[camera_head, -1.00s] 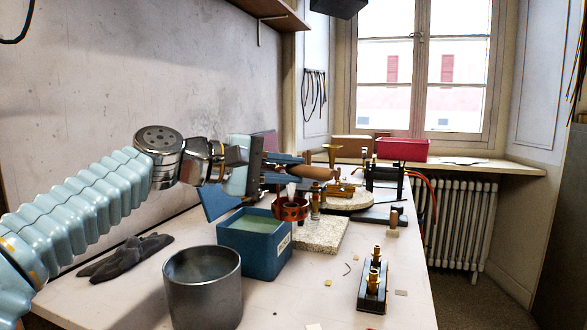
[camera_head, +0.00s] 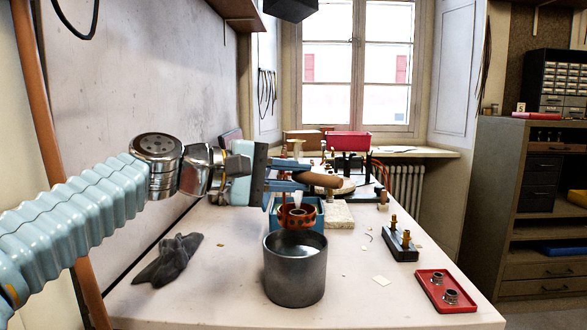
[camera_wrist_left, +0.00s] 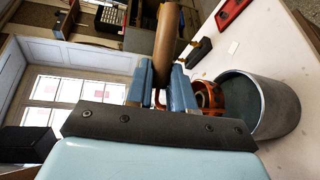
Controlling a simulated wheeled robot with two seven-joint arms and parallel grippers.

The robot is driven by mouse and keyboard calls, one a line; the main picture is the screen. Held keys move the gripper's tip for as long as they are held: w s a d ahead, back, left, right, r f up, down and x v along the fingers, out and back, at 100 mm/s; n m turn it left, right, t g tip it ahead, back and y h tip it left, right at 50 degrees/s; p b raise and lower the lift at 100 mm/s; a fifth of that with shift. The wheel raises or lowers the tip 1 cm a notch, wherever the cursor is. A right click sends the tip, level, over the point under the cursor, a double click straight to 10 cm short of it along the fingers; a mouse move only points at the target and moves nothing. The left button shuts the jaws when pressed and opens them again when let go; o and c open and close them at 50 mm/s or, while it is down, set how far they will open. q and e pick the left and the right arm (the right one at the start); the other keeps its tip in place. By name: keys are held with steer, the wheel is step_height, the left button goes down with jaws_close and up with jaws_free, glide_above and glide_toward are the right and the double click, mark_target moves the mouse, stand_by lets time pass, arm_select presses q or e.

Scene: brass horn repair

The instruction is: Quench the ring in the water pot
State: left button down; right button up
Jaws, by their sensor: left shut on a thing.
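My left gripper (camera_head: 300,181) is shut on a tool with a brown wooden handle (camera_head: 322,180). The handle also shows between the blue fingers (camera_wrist_left: 163,75) in the left wrist view. An orange-brown ring (camera_head: 297,217) is below the fingers, apparently carried by the tool; the link between them is partly hidden. The dark grey water pot (camera_head: 295,280) stands upright on the bench below the ring. The ring appears just over the pot's far rim; its exact height is hard to tell. In the left wrist view, the ring (camera_wrist_left: 208,97) is beside the pot (camera_wrist_left: 275,115).
A blue box (camera_head: 318,211) stands behind the pot, partly hidden by the ring. A dark glove (camera_head: 168,260) lies left on the bench (camera_head: 215,290). A black block with brass pegs (camera_head: 400,243) and a red tray (camera_head: 446,291) are at right. Bench around the pot is mostly clear.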

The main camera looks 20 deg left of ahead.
arm_select(q)
steer(key=shift+f+b, duration=4.45)
steer(key=shift+f, duration=0.65)
arm_select(e)
step_height(320, 180, down, 9)
steer(key=d, duration=0.1)
steer(key=shift+w+d+r, duration=0.15)
steer(key=shift+w+d, duration=0.2)
arm_select(q)
steer(key=shift+r, duration=0.1)
step_height(320, 180, up, 6)
steer(key=p, duration=0.5)
arm_select(e)
step_height(320, 180, up, 6)
steer(key=shift+f, duration=0.25)
arm_select(q)
step_height(320, 180, up, 5)
steer(key=p, duration=0.4)
arm_select(e)
step_height(320, 180, up, 3)
steer(key=shift+r, duration=0.15)
